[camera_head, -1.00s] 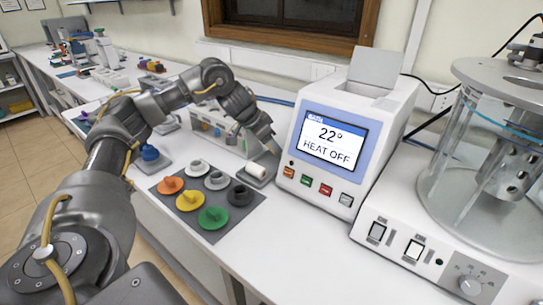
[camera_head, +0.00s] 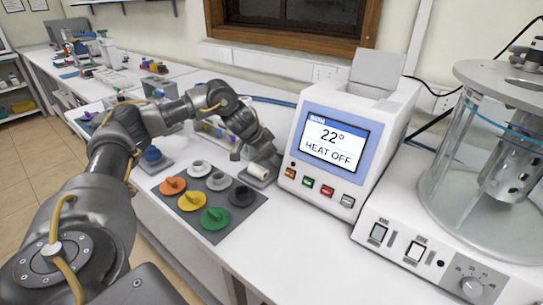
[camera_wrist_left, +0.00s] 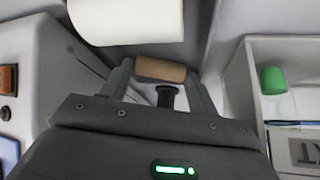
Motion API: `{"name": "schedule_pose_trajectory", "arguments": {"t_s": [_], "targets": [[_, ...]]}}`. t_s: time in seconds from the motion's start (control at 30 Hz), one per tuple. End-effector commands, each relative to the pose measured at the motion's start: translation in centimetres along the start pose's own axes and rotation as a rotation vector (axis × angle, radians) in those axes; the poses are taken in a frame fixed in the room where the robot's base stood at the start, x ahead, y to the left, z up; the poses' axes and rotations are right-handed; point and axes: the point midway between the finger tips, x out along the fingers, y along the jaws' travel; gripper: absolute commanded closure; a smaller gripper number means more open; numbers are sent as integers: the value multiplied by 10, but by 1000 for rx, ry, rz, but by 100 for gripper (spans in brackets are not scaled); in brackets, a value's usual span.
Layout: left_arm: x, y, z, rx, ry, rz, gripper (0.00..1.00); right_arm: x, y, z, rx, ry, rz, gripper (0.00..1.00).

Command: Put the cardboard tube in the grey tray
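The brown cardboard tube (camera_wrist_left: 160,69) lies crosswise between the fingertips of my left gripper (camera_wrist_left: 160,82) in the left wrist view. Its ends meet both fingers, and the gripper looks shut on it. In the head view my left gripper (camera_head: 272,158) is low, just behind a white roll (camera_head: 258,170), and the tube cannot be made out there. The small grey tray (camera_head: 256,183) is under the white roll, partly hidden by it. The roll also shows at the top of the wrist view (camera_wrist_left: 125,20). My right gripper is out of view.
The heater unit (camera_head: 335,140) stands close to the gripper's right. A dark mat (camera_head: 240,213) with several coloured and grey pieces lies in front. A compartment box (camera_wrist_left: 240,80) holding a green item is beside the gripper. A glass bath (camera_head: 490,170) stands far right.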

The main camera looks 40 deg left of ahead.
Motion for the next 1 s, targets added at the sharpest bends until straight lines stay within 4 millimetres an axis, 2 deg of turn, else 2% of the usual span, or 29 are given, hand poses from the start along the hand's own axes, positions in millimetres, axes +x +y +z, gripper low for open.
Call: {"name": "schedule_pose_trajectory", "arguments": {"t_s": [0.27,0.37,0.47,0.8,1.0], "targets": [[-1,0,-1,0,1,0,40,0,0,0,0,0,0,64],[-7,-1,-2,-1,3,-1,40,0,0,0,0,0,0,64],[-22,-1,-2,0,4,-2,40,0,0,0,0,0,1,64],[-92,0,-3,1,5,-2,40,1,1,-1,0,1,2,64],[-116,0,-2,0,2,-1,40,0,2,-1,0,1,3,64]]}}
